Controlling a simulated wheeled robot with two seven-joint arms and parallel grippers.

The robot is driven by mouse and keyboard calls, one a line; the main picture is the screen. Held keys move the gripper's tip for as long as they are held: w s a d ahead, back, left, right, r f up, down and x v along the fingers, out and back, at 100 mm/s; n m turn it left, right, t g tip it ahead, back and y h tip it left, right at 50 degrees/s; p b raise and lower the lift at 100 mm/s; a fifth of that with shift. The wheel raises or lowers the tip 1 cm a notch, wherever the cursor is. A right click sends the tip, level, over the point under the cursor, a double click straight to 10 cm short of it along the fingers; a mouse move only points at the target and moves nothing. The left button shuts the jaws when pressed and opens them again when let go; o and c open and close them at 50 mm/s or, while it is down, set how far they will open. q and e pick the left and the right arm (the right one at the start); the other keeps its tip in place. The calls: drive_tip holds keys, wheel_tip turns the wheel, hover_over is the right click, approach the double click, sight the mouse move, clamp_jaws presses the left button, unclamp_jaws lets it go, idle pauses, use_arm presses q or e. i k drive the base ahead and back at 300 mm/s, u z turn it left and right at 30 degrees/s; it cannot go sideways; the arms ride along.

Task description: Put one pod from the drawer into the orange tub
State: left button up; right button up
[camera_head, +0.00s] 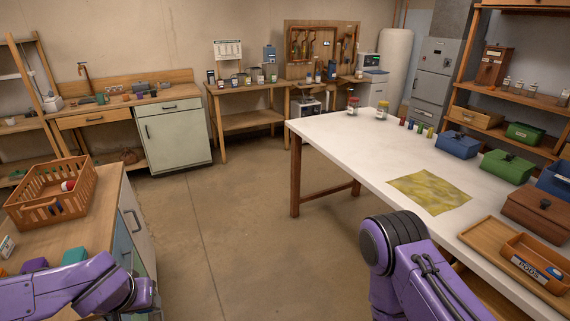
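A closed wooden drawer (95,118) with a dark handle is under the far left counter. Which drawer holds the pods is not clear, and no pod is plainly visible. My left arm reaches in at the lower left and my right arm rises at the lower right. Neither gripper's fingertips show.
An orange slotted basket (47,208) with a few items stands on the near left counter. The white table (345,150) holds a yellow cloth (430,191), jars and blue, green and brown boxes. A green cabinet (177,139) stands at the back. The middle floor is clear.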

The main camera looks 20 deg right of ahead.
sight(515, 255)
drive_tip(key=i, duration=1.3)
drive_tip(key=z, duration=3.5)
drive_tip(key=i, duration=1.2)
